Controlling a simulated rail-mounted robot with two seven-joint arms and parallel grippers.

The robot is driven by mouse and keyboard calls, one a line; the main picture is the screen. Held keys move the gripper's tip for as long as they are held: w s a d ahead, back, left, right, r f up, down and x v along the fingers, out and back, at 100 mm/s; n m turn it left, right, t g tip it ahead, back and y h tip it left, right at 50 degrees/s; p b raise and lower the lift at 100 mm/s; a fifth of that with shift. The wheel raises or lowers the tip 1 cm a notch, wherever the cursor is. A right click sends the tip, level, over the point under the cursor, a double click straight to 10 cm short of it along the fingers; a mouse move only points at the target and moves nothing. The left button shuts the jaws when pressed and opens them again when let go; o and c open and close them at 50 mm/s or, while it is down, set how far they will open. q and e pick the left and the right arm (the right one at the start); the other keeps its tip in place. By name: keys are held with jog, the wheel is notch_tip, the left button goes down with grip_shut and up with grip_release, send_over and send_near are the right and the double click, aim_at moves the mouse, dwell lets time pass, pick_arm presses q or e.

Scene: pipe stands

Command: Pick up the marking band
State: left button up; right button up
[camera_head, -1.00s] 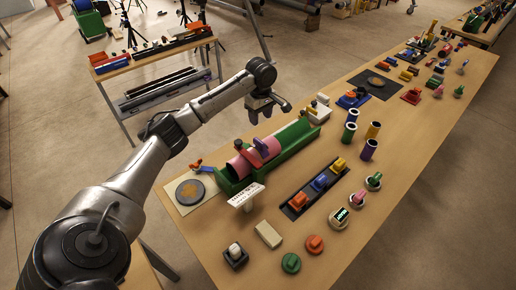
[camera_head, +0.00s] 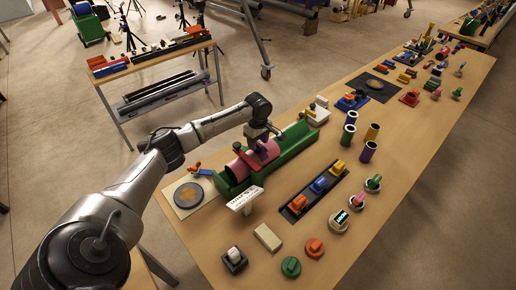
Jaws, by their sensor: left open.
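A pink pipe (camera_head: 235,168) lies in a long green trough-shaped stand (camera_head: 232,186) on the wooden table. A darker reddish-purple band with an upright part (camera_head: 254,156), which looks like the marking band, sits around the pipe near its middle. My left gripper (camera_head: 263,137) is open, pointing down just above the band and the pipe. Its fingers partly hide the band's top and the pipe behind it. I cannot tell whether the fingers touch the band. My right gripper is not in view.
A white sign (camera_head: 245,199) stands before the green stand. A dark tray (camera_head: 313,193) holds orange, blue and yellow pieces. Several upright tubes (camera_head: 348,135) stand to the right.

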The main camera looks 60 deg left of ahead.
pick_arm(q)
jog(key=shift+f, duration=0.85)
jog(key=shift+c, duration=0.5)
grip_shut()
